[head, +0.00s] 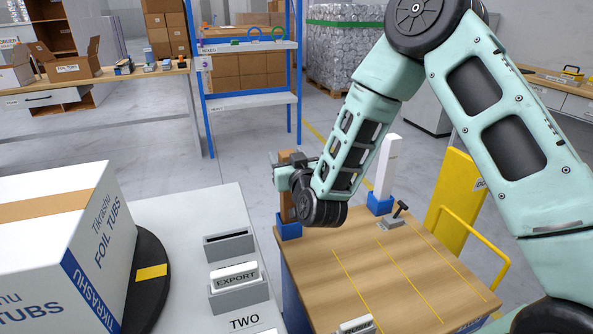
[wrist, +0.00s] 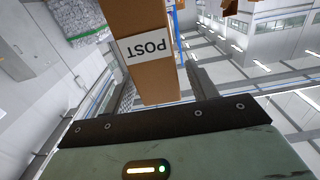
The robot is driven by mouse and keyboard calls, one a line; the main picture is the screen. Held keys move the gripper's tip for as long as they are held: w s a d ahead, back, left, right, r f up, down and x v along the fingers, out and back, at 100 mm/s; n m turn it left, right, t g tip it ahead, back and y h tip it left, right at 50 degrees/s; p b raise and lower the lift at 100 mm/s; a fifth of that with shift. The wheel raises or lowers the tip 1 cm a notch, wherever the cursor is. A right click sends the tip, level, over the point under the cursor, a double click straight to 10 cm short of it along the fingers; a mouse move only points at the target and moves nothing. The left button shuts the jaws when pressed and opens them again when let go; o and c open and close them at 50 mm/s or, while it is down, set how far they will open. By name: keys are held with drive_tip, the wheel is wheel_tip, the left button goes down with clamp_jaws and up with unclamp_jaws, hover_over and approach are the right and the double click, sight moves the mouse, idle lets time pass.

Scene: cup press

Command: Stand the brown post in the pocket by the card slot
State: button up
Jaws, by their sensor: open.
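The brown post (head: 287,208) stands upright at the back left corner of the wooden table. Its foot appears to be in a blue pocket (head: 289,230). My gripper (head: 291,176) is at its upper part, open. In the wrist view the post (wrist: 150,75) shows close up, with an upside-down POST label. A grey card holder (head: 357,325) with a card is at the table's front edge, partly cut off. I cannot tell which card slot the task names.
A white post (head: 387,165) stands in a second blue pocket (head: 380,204), next to a small grey fixture with a black handle (head: 396,215). On the left are a large white box (head: 60,245), an empty grey holder (head: 229,245) and an EXPORT holder (head: 238,292). The wooden table's middle is clear.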

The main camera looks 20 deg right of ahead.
drive_tip(key=s, duration=1)
drive_tip(key=shift+b, duration=0.45)
